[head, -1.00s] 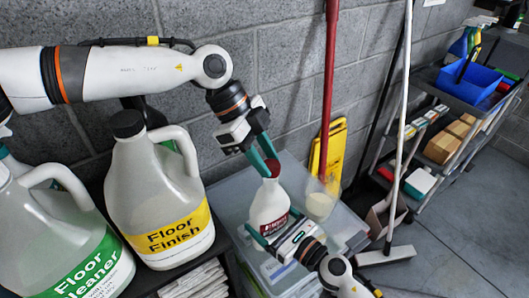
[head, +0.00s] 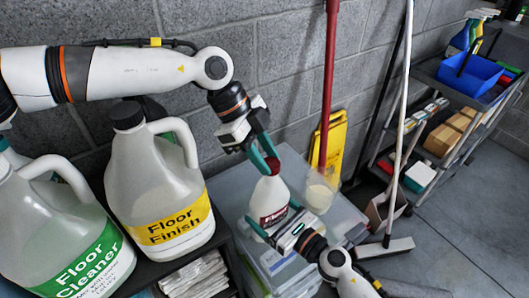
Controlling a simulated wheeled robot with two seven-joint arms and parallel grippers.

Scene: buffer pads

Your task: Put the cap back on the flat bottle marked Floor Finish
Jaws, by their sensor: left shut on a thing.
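A small white bottle (head: 269,196) with a dark red label (head: 273,216) stands nearly upright above the clear bin; the label's words are too small to read. My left gripper (head: 270,158) comes from above, shut on a dark red cap (head: 273,166). The cap is right at the bottle's mouth; I cannot tell whether it is seated. My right gripper (head: 276,217) has its fingers on both sides of the bottle's lower body and appears shut on it. A large jug (head: 150,170) with a yellow label reading Floor Finish has a black cap on.
A Floor Cleaner jug (head: 60,235) stands at the left. The clear bin (head: 235,185) lies under the bottle, with a clear cup (head: 319,195) on it. A red pole (head: 330,80), a yellow sign (head: 332,145) and a broom (head: 385,248) stand right. A loaded cart (head: 440,140) is behind.

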